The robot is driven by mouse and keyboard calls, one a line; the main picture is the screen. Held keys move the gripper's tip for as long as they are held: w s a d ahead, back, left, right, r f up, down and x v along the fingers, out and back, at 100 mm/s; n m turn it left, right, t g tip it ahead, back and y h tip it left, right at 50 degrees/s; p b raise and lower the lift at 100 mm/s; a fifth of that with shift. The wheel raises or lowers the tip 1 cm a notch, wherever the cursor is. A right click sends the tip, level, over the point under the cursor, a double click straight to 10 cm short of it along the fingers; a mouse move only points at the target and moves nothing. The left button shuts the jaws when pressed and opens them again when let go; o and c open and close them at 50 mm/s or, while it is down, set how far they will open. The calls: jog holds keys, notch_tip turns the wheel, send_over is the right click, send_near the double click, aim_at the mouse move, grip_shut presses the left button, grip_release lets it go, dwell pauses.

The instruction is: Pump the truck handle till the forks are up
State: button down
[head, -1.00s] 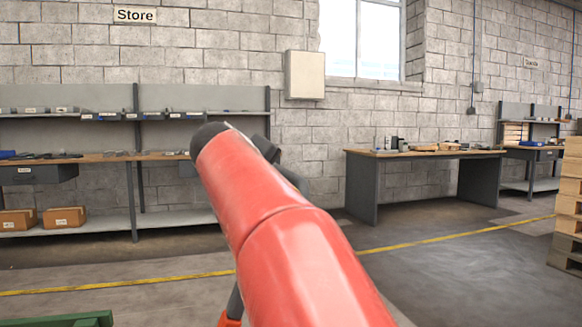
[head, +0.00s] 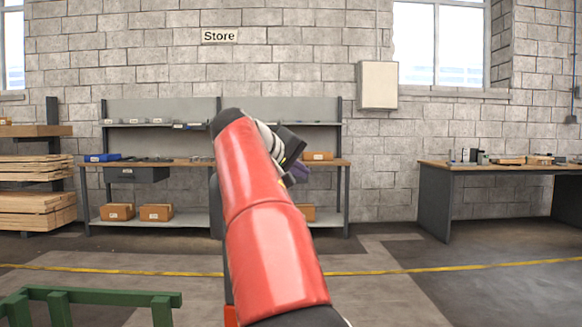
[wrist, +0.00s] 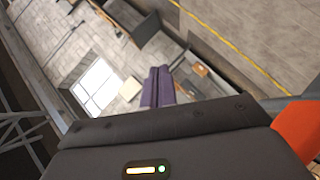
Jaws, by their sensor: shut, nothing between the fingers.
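My gripper (head: 296,175) shows at the far end of my red arm in the head view, partly behind it. In the wrist view its two purple fingers (wrist: 158,86) are together with nothing between them. A thin dark upright bar (head: 216,210) runs along the left side of my arm, with a small orange part (head: 230,316) at its foot. This may be the truck handle and truck, but my arm hides most of it and I cannot tell. No forks are visible. The gripper touches no handle that I can see.
A green frame (head: 95,296) stands low at the left. Shelving with a bench (head: 190,162) is under the Store sign, a timber stack (head: 36,205) left of it, and a workbench (head: 500,172) at right. A yellow line (head: 440,269) crosses the open floor.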

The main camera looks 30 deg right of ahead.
jog(key=d+f+b, duration=0.1)
jog(key=d+f, duration=0.3)
jog(key=d, duration=0.2)
jog(key=shift+s+d+f+b, duration=0.15)
jog(key=shift+d+b, duration=0.15)
jog(key=shift+d, duration=0.05)
dwell(1.2)
